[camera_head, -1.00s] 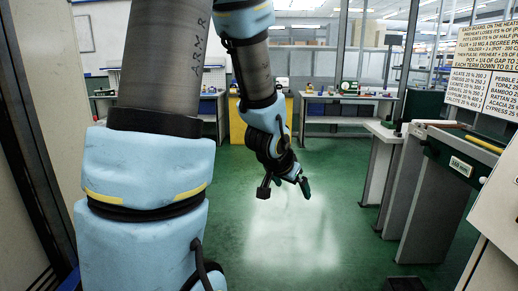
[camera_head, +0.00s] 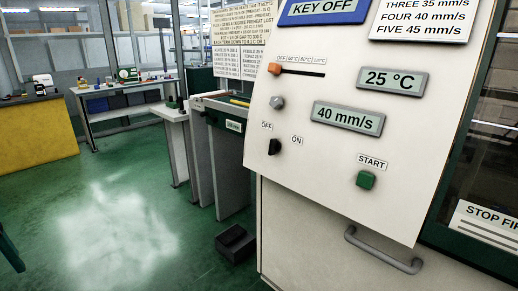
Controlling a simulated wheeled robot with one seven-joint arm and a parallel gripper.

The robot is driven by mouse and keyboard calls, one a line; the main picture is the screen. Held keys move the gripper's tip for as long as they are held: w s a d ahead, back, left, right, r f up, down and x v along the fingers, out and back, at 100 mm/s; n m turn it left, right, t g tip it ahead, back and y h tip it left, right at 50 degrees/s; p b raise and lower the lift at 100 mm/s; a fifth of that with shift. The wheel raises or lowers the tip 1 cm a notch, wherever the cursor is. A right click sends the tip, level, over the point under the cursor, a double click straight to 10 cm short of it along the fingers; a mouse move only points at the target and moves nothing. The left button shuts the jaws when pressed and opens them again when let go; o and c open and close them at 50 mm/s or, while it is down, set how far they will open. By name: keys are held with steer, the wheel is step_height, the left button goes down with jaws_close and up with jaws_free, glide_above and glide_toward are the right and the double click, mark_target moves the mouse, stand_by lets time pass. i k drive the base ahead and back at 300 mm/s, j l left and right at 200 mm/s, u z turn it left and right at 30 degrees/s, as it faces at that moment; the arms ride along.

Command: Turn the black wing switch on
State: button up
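The black wing switch (camera_head: 274,147) is on the sloping white control panel (camera_head: 330,170), near its lower left edge. An OFF label sits above it and an ON label to its right. The switch stands roughly upright, nearer in line with OFF; it is too small to be sure of its exact setting. Only a dark green tip, which looks like part of my gripper (camera_head: 11,250), shows at the left edge. It is well to the left of the switch and apart from the panel. The rest of the gripper is out of frame.
The panel also has an orange slider (camera_head: 275,69), a grey round knob (camera_head: 277,102), a green START button (camera_head: 365,180), and displays reading 25 °C and 40 mm/s. A handle (camera_head: 383,250) sticks out below. A dark box (camera_head: 235,243) lies on the open green floor.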

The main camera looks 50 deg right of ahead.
mark_target(274, 146)
steer(key=z, duration=1.6)
steer(key=j+u, duration=0.35)
steer(key=i+j+u, duration=0.15)
steer(key=u, duration=0.15)
steer(key=i+j+u, duration=0.15)
steer(key=u, duration=0.2)
